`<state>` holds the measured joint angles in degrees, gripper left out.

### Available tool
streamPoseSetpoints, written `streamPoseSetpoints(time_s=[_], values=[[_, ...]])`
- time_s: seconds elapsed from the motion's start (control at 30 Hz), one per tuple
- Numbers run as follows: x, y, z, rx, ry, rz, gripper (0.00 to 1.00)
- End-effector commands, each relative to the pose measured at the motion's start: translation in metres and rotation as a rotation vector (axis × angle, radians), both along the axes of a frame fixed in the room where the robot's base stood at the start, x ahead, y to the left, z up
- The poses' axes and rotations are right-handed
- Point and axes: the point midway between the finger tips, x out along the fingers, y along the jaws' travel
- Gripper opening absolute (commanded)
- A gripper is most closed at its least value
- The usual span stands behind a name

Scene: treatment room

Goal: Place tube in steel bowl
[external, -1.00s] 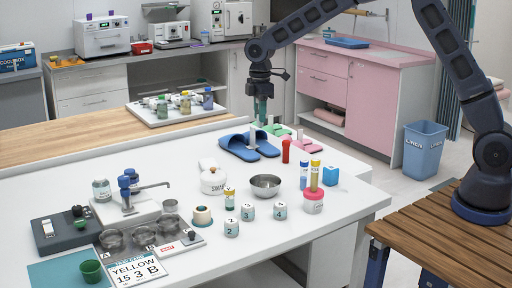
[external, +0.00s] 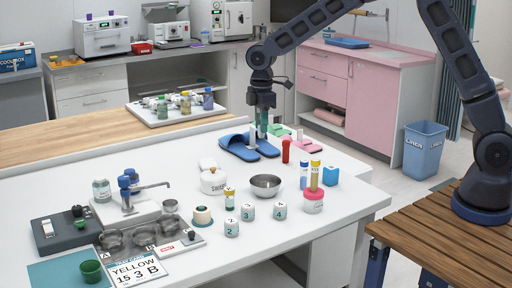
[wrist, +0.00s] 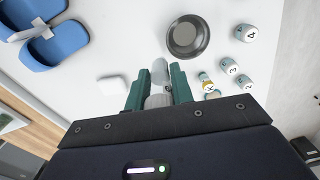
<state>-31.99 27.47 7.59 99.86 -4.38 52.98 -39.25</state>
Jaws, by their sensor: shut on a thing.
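My gripper (external: 262,134) hangs above the far part of the white table, by the blue slippers. In the wrist view its green fingers (wrist: 158,88) are shut on a pale grey-white tube (wrist: 160,72). The fingers and gripper body hide part of the tube, and it is hard to make out in the external view. The steel bowl (external: 265,186) stands upright on the table, nearer the external camera than my gripper. The bowl also shows in the wrist view (wrist: 188,38), ahead of the fingertips and apart from them. Its visible inside looks empty.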

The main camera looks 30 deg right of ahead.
Motion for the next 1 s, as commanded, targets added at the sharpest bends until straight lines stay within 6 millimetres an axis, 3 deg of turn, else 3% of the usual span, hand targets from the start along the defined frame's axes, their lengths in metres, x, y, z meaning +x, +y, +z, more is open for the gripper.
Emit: streamPoseSetpoints(time_s=[0.1,0.3,0.57,1.0], values=[[-0.029,0.012,-0.014,-0.002,0.002,0.006,0.02],[-0.055,0.023,-0.027,-0.001,0.000,0.007,0.02],[-0.058,0.023,-0.042,-0.002,0.001,0.005,0.02],[-0.059,0.024,-0.084,-0.001,0.001,0.006,0.02]])
